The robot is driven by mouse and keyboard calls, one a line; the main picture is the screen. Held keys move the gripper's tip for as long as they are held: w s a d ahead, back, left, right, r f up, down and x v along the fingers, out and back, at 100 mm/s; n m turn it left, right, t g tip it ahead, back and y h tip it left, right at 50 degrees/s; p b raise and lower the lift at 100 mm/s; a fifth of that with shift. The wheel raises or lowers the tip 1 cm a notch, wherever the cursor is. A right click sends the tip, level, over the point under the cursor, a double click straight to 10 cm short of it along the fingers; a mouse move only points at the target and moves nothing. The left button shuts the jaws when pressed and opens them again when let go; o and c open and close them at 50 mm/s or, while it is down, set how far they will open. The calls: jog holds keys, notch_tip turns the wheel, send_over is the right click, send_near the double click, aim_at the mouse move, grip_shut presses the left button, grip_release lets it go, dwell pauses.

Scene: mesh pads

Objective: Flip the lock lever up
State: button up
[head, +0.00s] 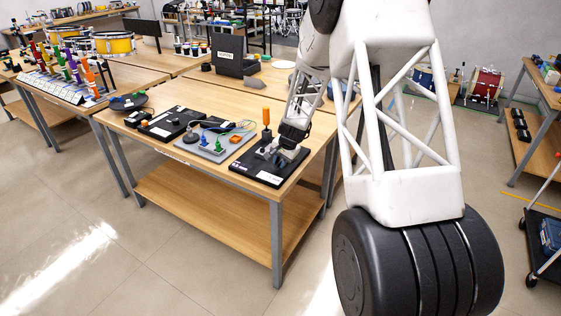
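A black board (257,178) lies flat near the front right corner of the wooden table. Grey metal parts show on it, and an upright orange handle (266,117) stands at its back left. The lock lever itself is too small to tell apart from these parts. My gripper (285,150) points down over the right part of the board, close to the grey metal parts. Its fingers are dark and small, and they hide part of what lies below. I cannot tell whether they touch anything.
A grey board (206,152) with coloured plugs and wires lies left of the black board. Another black board (160,128) and a dark round dish (128,103) lie further left. The wooden table (225,192) has a lower shelf (205,204). A black box (229,50) stands behind.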

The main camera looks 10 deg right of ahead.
grip_shut()
jog(key=shift+r, duration=0.2)
jog(key=shift+w+d+r+g+y, duration=0.15)
jog(key=shift+r+g+y, duration=0.35)
jog(key=shift+r, duration=0.05)
jog(key=shift+w+d+r+g+y, duration=0.15)
jog(key=shift+r+g+y, duration=0.35)
jog(key=shift+w+d+r+m+g+y, duration=0.25)
jog(key=shift+r+g+y, duration=0.2)
jog(key=shift+r+y, duration=0.1)
jog(key=shift+w+d+r+m+g+y, duration=0.25)
jog(key=shift+r+g+y, duration=0.2)
jog(key=shift+r, duration=0.05)
jog(key=shift+w+d+r+g+y, duration=0.35)
jog(key=shift+r+g+y, duration=0.15)
jog(key=shift+g+y, duration=0.1)
jog(key=shift+w+d+r+m+g+y, duration=0.4)
jog(key=shift+w+d+r+g+y, duration=0.45)
jog(key=shift+y, duration=0.35)
jog(key=shift+w+d+r+m+g+y, duration=0.25)
jog(key=shift+w+d+g+y, duration=0.2)
jog(key=shift+g+y, duration=0.2)
jog(key=shift+w+d+r+m+g+y, duration=0.2)
jog(key=shift+w+d+g+y, duration=0.3)
jog(key=shift+y, duration=0.25)
